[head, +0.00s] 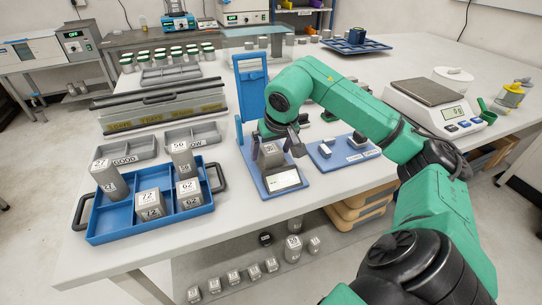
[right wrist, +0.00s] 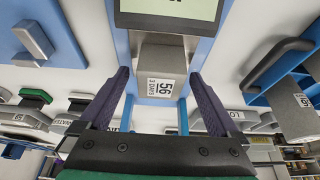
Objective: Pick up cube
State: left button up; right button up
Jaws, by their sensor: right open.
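A grey concrete cube (head: 271,160) stands on the blue base of a test stand (head: 252,90) in the head view. In the right wrist view the cube (right wrist: 162,72) bears a white label reading 56, 3 DAYS. My right gripper (head: 284,142) is over the cube from behind in the head view. In the right wrist view its two dark fingers are apart, one on each side of the cube, with visible gaps. Their contact with it cannot be seen. More labelled grey cubes stand in a blue tray (head: 150,231) at the left. My left gripper is not in view.
A small display (head: 284,181) sits at the front of the stand's base. A blue plate with small blocks (head: 342,152) lies to its right. A scale (head: 432,108) stands further right. Grey trays (head: 125,150) lie behind the blue tray. Small cubes stand on the shelf below.

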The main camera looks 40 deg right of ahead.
jog(key=shift+w+f, duration=0.1)
jog(key=shift+f, duration=0.05)
grip_shut()
jog(key=shift+r, duration=0.2)
